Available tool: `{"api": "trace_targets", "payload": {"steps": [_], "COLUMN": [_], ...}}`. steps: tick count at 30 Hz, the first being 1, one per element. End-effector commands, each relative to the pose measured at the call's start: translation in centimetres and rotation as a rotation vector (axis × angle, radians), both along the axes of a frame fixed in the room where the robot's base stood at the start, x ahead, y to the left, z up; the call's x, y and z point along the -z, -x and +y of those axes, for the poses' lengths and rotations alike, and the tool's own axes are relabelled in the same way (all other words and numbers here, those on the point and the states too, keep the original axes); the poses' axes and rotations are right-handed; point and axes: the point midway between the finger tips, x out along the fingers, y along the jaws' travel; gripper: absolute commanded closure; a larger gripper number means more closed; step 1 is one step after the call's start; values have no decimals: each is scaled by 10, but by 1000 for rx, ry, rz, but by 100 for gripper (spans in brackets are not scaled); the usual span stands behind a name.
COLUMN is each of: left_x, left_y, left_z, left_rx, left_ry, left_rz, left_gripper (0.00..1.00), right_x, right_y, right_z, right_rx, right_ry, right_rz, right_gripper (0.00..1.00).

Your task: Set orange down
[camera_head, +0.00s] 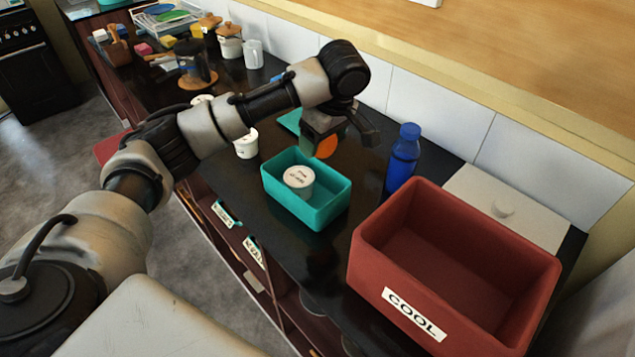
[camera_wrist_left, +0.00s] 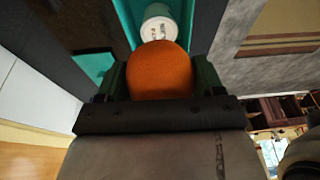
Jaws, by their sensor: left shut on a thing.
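The orange (camera_head: 327,147) is held in my left gripper (camera_head: 324,143), above the far side of a teal bin on the dark counter. In the left wrist view the orange (camera_wrist_left: 160,70) sits between the two fingers of my left gripper (camera_wrist_left: 162,78), which is shut on it. The teal bin (camera_head: 322,213) holds a white round container (camera_head: 299,179) with dark lettering on its lid. That container (camera_wrist_left: 159,24) also shows just beyond the orange in the wrist view. My right gripper is in neither view.
A large red bin (camera_head: 455,250) labelled COOL looks empty at the right. A white container (camera_head: 246,143), a mug (camera_head: 253,54) and jars (camera_head: 229,40) stand farther left.

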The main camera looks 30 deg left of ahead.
Motion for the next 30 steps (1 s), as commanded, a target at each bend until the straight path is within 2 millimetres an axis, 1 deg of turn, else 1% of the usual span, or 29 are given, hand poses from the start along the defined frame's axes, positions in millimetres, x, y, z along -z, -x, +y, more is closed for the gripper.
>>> {"api": "trace_targets", "payload": {"steps": [2, 5, 8, 12, 14, 15, 18, 21, 26, 30], "left_x": [1, 13, 35, 73, 89, 99, 118, 130, 144, 166], "left_y": [0, 1, 1, 1, 1, 2, 1, 1, 1, 1], "left_z": [0, 1, 1, 0, 1, 0, 0, 0, 0, 0], "left_rx": [-1, -2, -1, -1, -1, -1, -1, 0, 0, 0], "left_ry": [0, -2, -2, -2, -1, -1, -2, -1, -1, -2], "left_rz": [1, 4, 7, 6, 5, 5, 3, 2, 2, 2], "left_gripper": [60, 60, 60, 60, 60, 60, 60, 60, 60, 60], "right_x": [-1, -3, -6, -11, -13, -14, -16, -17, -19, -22], "right_y": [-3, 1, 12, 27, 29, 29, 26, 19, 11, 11], "right_z": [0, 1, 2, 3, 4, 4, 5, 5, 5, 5], "right_rx": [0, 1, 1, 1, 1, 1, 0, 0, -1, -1], "right_ry": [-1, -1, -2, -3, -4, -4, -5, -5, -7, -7], "right_rz": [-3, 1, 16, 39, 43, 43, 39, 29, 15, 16], "right_gripper": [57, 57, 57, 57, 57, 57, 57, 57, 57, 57]}}
